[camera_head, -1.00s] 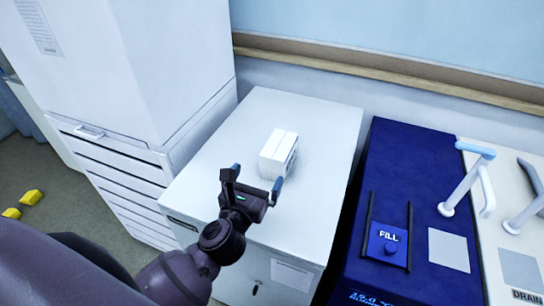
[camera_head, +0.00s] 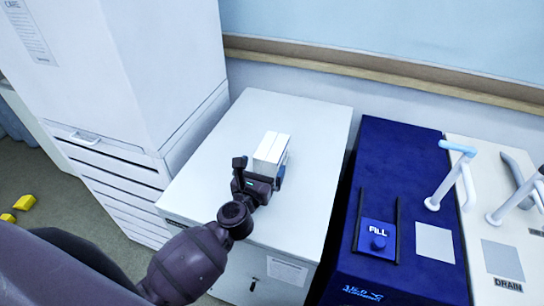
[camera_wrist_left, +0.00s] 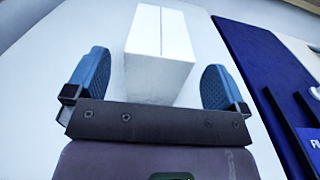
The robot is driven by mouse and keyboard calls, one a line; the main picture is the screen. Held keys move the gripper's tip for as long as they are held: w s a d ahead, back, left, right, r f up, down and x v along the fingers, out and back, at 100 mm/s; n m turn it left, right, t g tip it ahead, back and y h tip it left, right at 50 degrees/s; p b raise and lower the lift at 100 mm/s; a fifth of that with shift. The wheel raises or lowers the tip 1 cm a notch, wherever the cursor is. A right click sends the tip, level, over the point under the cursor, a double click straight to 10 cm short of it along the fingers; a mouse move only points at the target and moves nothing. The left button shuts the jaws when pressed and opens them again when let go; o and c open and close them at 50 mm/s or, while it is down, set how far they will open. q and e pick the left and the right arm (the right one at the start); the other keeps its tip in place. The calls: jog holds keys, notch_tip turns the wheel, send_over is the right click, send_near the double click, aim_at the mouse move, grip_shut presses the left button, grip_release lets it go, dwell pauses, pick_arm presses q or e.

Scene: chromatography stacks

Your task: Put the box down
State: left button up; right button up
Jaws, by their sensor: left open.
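The white box (camera_head: 271,149) stands on the white cabinet top (camera_head: 306,126), and a thin seam runs along its upper face. My left gripper (camera_head: 259,172) is right at the near side of the box. In the left wrist view the box (camera_wrist_left: 160,50) lies between and just ahead of the blue finger pads of the open left gripper (camera_wrist_left: 157,82). The gripper hides the lower near part of the box in the head view. My right gripper is not in view.
A tall white cabinet (camera_head: 165,70) with drawers stands close on the left. A blue unit (camera_head: 397,160) marked FILL and a cream unit with tap handles (camera_head: 455,178) stand on the right. The cabinet top around the box is clear. Yellow blocks (camera_head: 24,202) lie on the floor.

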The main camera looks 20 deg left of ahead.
aim_at(268, 154)
pick_arm(q)
jog(key=w, duration=0.3)
jog(key=shift+w+a+r, duration=0.1)
jog(key=shift+w+r, duration=0.1)
jog(key=shift+w, duration=0.65)
jog(key=c, duration=1.1)
jog(key=shift+o, duration=0.2)
jog(key=shift+w+r+p, duration=0.1)
jog(key=shift+r+p, duration=0.25)
jog(key=shift+r, duration=0.15)
notch_tip(268, 154, up, 5)
jog(key=shift+f+p, duration=0.1)
jog(key=shift+p, duration=1.15)
jog(key=shift+r+p, duration=1.15)
jog(key=shift+r, duration=6.65)
jog(key=s+d+f+h+b, duration=0.1)
jog(key=s+d+f+b, duration=0.1)
jog(key=s+f, duration=0.7)
jog(key=shift+s+d+f+m+b, duration=0.15)
jog(key=shift+s+f+m+b, duration=0.15)
jog(key=shift+f+b, duration=0.15)
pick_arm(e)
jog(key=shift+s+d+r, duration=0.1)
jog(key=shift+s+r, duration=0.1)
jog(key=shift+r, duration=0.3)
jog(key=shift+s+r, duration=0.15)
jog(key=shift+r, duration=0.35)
